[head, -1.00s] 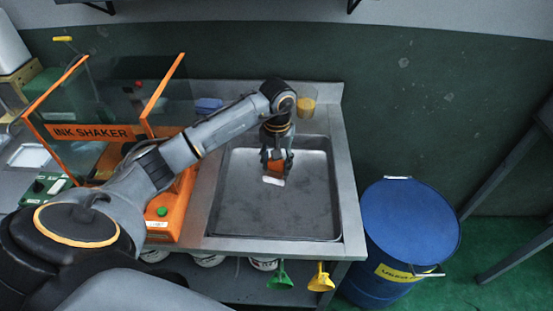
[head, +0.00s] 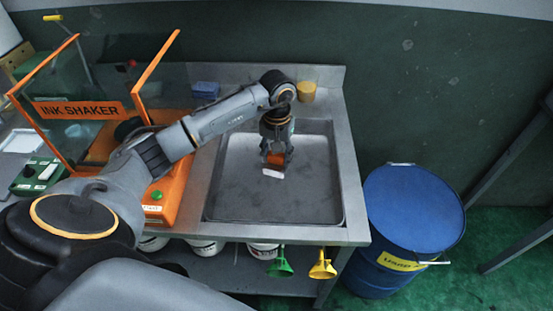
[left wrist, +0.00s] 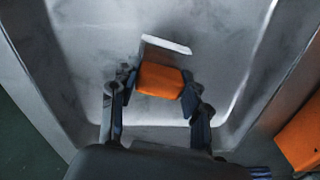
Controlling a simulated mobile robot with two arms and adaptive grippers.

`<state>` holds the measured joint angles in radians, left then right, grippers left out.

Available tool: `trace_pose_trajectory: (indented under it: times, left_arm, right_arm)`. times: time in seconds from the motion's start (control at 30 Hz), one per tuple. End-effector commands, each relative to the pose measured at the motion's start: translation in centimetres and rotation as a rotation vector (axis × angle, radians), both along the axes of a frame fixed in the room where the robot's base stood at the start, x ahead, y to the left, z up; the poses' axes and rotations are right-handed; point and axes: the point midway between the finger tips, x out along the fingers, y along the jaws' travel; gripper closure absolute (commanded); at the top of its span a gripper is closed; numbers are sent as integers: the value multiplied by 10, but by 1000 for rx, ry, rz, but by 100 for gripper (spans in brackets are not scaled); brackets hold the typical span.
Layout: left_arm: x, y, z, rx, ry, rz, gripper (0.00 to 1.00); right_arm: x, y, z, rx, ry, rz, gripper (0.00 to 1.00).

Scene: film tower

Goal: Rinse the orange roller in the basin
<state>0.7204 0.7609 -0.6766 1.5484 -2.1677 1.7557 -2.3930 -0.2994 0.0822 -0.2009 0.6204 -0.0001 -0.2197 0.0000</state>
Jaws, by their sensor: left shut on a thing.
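My left gripper (head: 276,156) is shut on the orange roller (head: 276,160), over the back middle of the grey metal basin (head: 238,190). The roller has an orange body and a white strip at its far end. In the left wrist view the orange body (left wrist: 160,80) sits between the two dark fingers (left wrist: 159,86), with the white part pointing away over the basin floor. I cannot tell whether the roller touches the floor. The basin looks empty, with no water clearly visible. My right gripper is not in view.
The orange ink shaker (head: 172,190) stands left of the basin. A cup of yellow stuff (head: 307,91) and a blue item (head: 206,89) sit on the back ledge. A blue drum (head: 412,210) stands right. Green and yellow funnels (head: 322,266) hang in front.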

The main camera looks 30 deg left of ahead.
Motion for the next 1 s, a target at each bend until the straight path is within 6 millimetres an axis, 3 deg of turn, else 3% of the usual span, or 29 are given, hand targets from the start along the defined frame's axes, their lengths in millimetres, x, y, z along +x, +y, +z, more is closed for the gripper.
trace_pose_trajectory:
  times: [1.0]
  left_arm:
    - [0, 0, 74, 1, -2, 0, 83]
  right_arm:
    - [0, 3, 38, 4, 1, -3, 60]
